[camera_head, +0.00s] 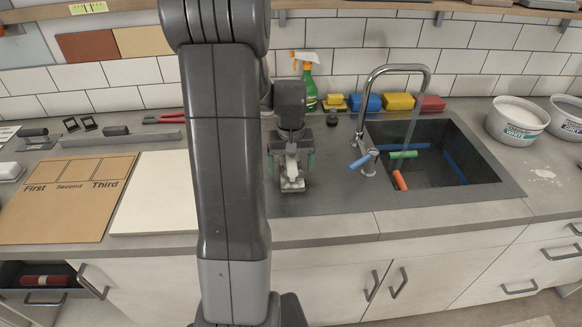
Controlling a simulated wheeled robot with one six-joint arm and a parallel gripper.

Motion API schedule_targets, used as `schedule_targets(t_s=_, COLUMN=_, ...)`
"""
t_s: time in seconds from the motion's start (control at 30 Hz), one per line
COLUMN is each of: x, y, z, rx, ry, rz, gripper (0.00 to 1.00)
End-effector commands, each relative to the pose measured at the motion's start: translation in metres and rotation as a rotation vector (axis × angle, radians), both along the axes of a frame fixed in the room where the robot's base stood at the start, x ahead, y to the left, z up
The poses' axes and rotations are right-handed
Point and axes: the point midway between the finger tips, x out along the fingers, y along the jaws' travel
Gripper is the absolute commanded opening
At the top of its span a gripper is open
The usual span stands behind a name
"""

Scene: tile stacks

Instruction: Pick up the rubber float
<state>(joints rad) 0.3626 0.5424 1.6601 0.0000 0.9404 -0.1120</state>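My gripper (291,165) hangs over the dark counter left of the sink, pointing down. Its two greenish fingertips stand apart. A pale grey-white shape shows between them; I cannot tell whether it is part of my gripper or a separate thing. Which tool is the rubber float is not certain. A long grey flat tool with a dark handle (120,137) lies at the back left of the counter. A smaller dark-handled tool (36,138) lies left of it. A white block with a dark top (9,172) is partly cut off at the left edge. My gripper is well right of all three.
A board marked First, Second, Third (60,216) and a white panel (157,200) lie on the left counter. The sink (440,180) has a tall faucet (428,74). A spray bottle (308,85) and coloured sponges (398,101) stand behind; buckets (516,120) are right. A drawer (45,282) is open.

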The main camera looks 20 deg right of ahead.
Motion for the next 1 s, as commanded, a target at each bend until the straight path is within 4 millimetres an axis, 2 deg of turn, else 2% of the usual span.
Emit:
schedule_targets(t_s=0.1, x=0.0, y=0.0, z=-0.007, rx=0.0, ry=0.0, rz=0.0, gripper=0.85)
schedule_targets(t_s=0.3, x=0.0, y=0.0, z=-0.007, rx=0.0, ry=-0.001, rz=0.0, gripper=0.85)
schedule_targets(t_s=0.6, x=0.0, y=0.0, z=-0.007, rx=0.0, ry=-0.002, rz=0.0, gripper=0.26)
schedule_targets(t_s=0.87, x=0.001, y=0.0, z=-0.003, rx=-0.002, ry=-0.004, rz=0.0, gripper=0.25)
schedule_targets(t_s=1.0, x=0.001, y=-0.001, z=0.016, rx=-0.003, ry=-0.008, rz=0.0, gripper=0.25)
